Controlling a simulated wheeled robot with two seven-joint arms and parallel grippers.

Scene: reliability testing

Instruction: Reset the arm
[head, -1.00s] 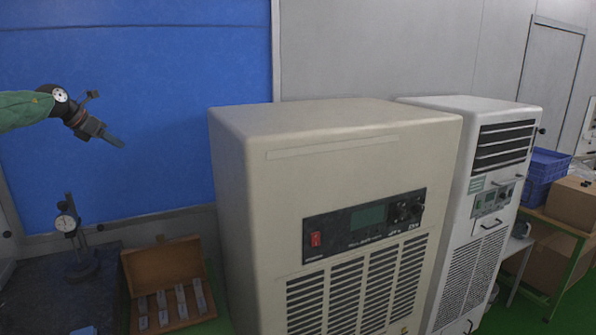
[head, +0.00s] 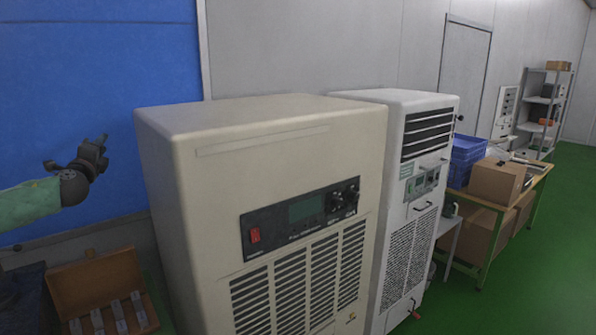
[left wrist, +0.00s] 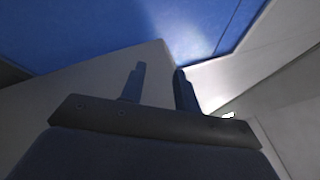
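My left arm comes in from the left in the head view, and its dark gripper (head: 99,146) is raised, pointing up and to the right. It is in front of the blue wall panel (head: 95,60), left of the beige machine (head: 260,140). In the left wrist view the two fingers of the left gripper (left wrist: 160,85) stand apart with nothing between them. My right gripper is in neither view.
A white cabinet (head: 410,200) stands right of the beige machine. A wooden box (head: 95,280) with metal pieces is at the lower left. A table (head: 480,200) with blue crates and cardboard boxes is further right, beside open green floor (head: 530,280).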

